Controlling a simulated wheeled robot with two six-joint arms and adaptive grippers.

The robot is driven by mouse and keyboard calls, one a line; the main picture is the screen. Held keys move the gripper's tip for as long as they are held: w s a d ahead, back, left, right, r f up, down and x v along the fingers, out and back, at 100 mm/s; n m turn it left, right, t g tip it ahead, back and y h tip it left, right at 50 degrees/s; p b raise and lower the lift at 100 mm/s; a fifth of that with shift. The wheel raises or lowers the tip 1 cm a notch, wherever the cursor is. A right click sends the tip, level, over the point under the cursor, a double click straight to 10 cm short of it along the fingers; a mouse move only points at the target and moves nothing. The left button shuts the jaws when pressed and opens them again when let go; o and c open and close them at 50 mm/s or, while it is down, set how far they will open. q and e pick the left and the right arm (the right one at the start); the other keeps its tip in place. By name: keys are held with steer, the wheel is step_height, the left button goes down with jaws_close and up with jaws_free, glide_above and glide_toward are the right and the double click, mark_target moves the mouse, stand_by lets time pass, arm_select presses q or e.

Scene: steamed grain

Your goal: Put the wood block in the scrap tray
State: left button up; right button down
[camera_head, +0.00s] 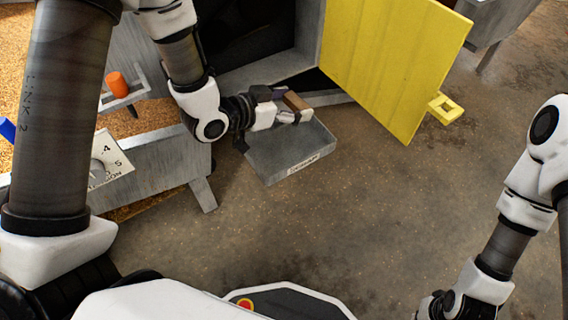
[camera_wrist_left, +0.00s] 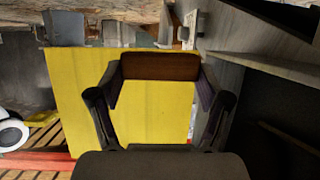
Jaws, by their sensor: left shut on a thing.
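The wood block (camera_head: 297,102) is brown and sits between the fingertips of my left gripper (camera_head: 290,112). In the left wrist view the block (camera_wrist_left: 160,66) spans the gap between the two fingers of the gripper (camera_wrist_left: 160,88), which are shut on it. The scrap tray (camera_head: 285,165) is a shallow grey metal tray with a small label on its front wall. In the head view the gripper and block overlap the tray's far part; their height over it is hard to tell. My right arm leaves the head view at the bottom right, and its gripper does not show.
A yellow door panel (camera_head: 390,60) with a yellow handle (camera_head: 445,107) stands open right of the tray. A grey trough frame (camera_head: 155,165) and grain (camera_head: 160,140) lie left. An orange knob (camera_head: 117,84) stands there. The floor (camera_head: 350,220) in front is clear.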

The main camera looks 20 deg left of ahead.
mark_target(292, 145)
arm_select(q)
steer(key=shift+m+g+h, duration=0.3)
steer(key=shift+m, duration=0.1)
steer(key=f+b, duration=0.1)
steer(key=f, duration=0.2)
steer(key=f+b, duration=0.2)
steer(key=f, duration=0.2)
steer(key=s+f+b, duration=0.1)
steer(key=f, duration=0.2)
steer(key=shift+d+f, duration=0.15)
steer(key=shift+d, duration=0.25)
arm_select(e)
step_height(292, 145, down, 6)
steer(key=shift+d+r, duration=0.15)
steer(key=shift+r, duration=0.05)
steer(key=shift+f, duration=0.1)
arm_select(q)
steer(key=o, duration=0.9)
